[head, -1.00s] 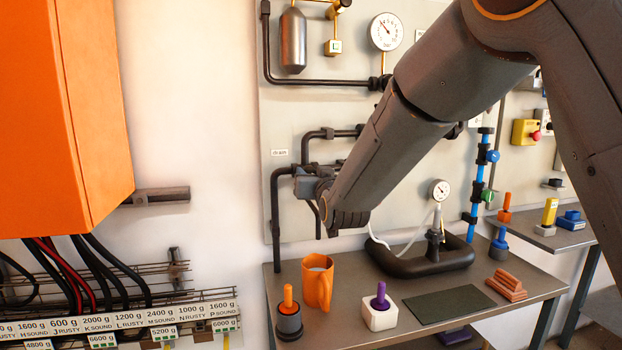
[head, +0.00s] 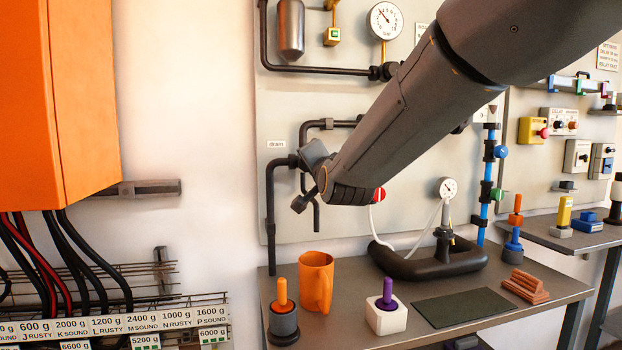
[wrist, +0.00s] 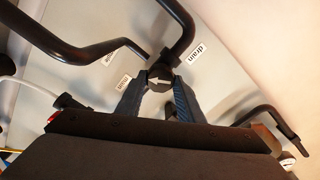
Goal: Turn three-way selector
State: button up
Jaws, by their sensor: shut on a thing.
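The three-way selector (wrist: 159,78) is a dark round knob with a white arrow, set where black pipes meet on the panel. In the wrist view, the arrow seems to point left, towards a small white label (wrist: 122,83). The drain label (wrist: 198,52) is at the upper right of the knob; it also shows in the head view (head: 276,144). My gripper (wrist: 160,88) is shut on the selector, one finger on each side. In the head view, my gripper (head: 312,178) is at the pipes and hides the knob.
Black pipes (head: 270,215) run close around my gripper. Below is a bench (head: 345,325) with an orange mug (head: 316,282), a white block with a purple peg (head: 386,315) and a black ring-shaped base with a gauge (head: 447,190). An orange cabinet (head: 60,100) hangs at the left.

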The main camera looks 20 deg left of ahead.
jog(key=m+b, duration=0.4)
jog(key=b, duration=0.1)
jog(key=shift+f+m+b, duration=0.2)
jog(key=shift+m+b, duration=0.15)
jog(key=shift+m, duration=0.05)
jog(key=shift+r, duration=0.1)
jog(key=o, duration=1)
jog(key=shift+b+v, duration=0.4)
jog(key=shift+v, duration=3.55)
